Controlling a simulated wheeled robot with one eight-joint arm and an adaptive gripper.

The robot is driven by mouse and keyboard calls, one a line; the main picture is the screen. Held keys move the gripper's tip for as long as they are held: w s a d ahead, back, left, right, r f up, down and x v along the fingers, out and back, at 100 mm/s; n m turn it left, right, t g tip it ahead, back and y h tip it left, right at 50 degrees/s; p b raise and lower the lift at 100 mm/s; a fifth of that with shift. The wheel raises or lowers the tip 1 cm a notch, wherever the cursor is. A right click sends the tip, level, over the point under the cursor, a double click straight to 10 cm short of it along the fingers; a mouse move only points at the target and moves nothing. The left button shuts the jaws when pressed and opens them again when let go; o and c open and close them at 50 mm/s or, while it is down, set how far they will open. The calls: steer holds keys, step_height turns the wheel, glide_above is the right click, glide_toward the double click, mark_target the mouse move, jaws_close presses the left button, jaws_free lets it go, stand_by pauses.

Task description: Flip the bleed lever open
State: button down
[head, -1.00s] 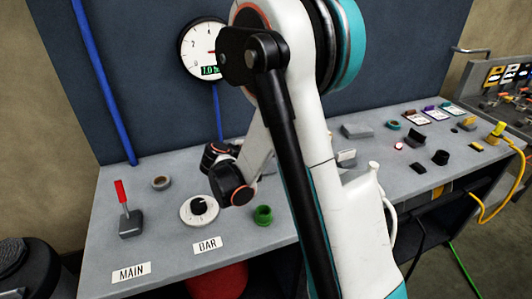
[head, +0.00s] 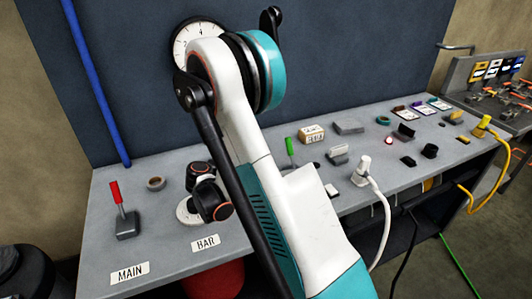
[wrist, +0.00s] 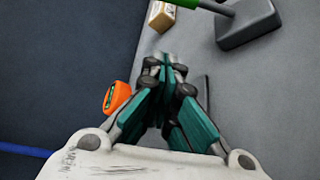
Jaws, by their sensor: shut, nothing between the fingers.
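A lever with a green handle (head: 290,148) stands nearly upright on the bench behind my arm in the head view; its label is not visible. In the wrist view its green handle (wrist: 182,4) and dark grey base (wrist: 248,22) show at the top right. My gripper (wrist: 166,58) is shut and empty, its fingertips below and left of the lever in that picture and apart from it. The head view does not show the fingers. A red-handled lever (head: 116,192) stands near the MAIN label (head: 130,272).
A small labelled box (head: 311,133) is near the green lever and shows beyond the fingertips in the wrist view (wrist: 161,16). An orange object (wrist: 116,97) is left of the fingers. A white plug with a cable (head: 363,168) stands right of my arm.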

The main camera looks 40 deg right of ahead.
steer(key=b+x, duration=0.2)
steer(key=x, duration=0.7)
steer(key=shift+d+f, duration=0.15)
steer(key=shift+d, duration=0.2)
steer(key=s+r, duration=0.2)
steer(key=s, duration=0.1)
steer(key=shift+s+a+b, duration=0.1)
steer(key=shift+a+b, duration=0.1)
steer(key=shift+b, duration=0.15)
steer(key=shift+s+r, duration=0.1)
steer(key=shift+s, duration=0.1)
steer(key=shift+w, duration=0.15)
